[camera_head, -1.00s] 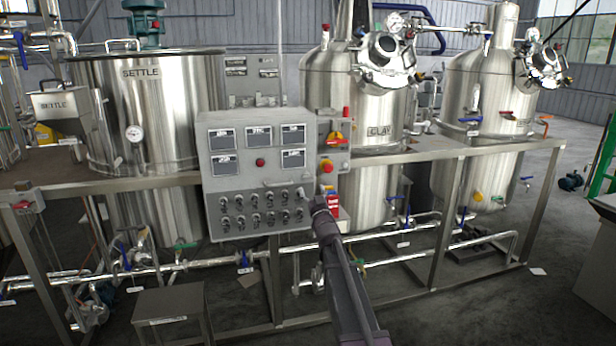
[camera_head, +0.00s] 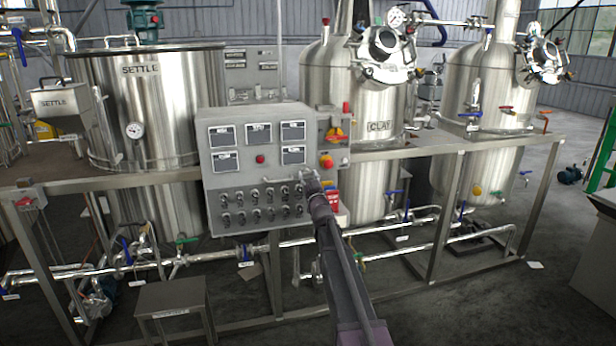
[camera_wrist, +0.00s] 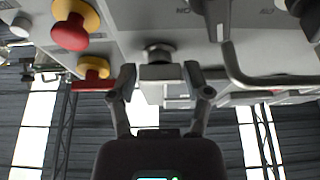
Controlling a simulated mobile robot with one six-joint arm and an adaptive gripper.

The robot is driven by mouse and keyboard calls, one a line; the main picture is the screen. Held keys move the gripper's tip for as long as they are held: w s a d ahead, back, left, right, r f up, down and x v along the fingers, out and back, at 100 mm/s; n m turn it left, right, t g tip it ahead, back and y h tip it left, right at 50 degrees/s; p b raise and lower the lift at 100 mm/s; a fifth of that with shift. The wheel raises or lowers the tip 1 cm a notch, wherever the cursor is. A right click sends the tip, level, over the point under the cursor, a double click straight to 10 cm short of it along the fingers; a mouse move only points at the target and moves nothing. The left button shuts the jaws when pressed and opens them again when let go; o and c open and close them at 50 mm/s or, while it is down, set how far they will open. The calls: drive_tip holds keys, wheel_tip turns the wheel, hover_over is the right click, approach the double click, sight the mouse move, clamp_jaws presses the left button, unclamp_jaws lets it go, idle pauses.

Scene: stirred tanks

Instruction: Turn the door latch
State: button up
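The door latch (camera_wrist: 160,72) is a small light grey block on a round dark base, on the grey control panel (camera_head: 207,172). In the wrist view, my gripper (camera_wrist: 160,76) has one finger on each side of the latch. The fingers stand apart, very close to its sides; I cannot tell if they touch it. In the head view, my gripper (camera_head: 308,182) is at the panel's lower right front and hides the latch.
Rows of switches (camera_head: 254,196) lie left of my gripper. A metal frame rail (camera_head: 430,146) runs right of the panel. A low stool (camera_head: 170,297) stands in front.

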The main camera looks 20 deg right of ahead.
drive_tip(key=c, duration=0.5)
drive_tip(key=shift+n+y, duration=0.4)
drive_tip(key=shift+n, duration=0.2)
drive_tip(key=n+y, duration=0.1)
drive_tip(key=n, duration=0.1)
drive_tip(key=n+y+p, duration=0.1)
drive_tip(key=n, duration=0.2)
drive_tip(key=shift+d+r+y, duration=0.1)
drive_tip(key=shift+r+y, duration=0.05)
drive_tip(key=shift+y, duration=0.25)
drive_tip(key=n+g+y, duration=0.1)
drive_tip(key=n, duration=0.2)
drive_tip(key=n+g+y+p, duration=0.1)
drive_tip(key=n, duration=0.2)
drive_tip(key=shift+r+y+p, duration=0.1)
drive_tip(key=shift+y+p, duration=0.2)
drive_tip(key=n+g+p, duration=0.1)
drive_tip(key=n, duration=0.2)
drive_tip(key=n+g+y+p, duration=0.1)
drive_tip(key=n+p, duration=0.1)
drive_tip(key=n, duration=0.1)
drive_tip(key=shift+r, duration=0.1)
drive_tip(key=shift+n+g+p, duration=0.7)
drive_tip(key=shift+n+p, duration=0.25)
drive_tip(key=shift+n, duration=1.05)
drive_tip(key=shift+f, duration=0.2)
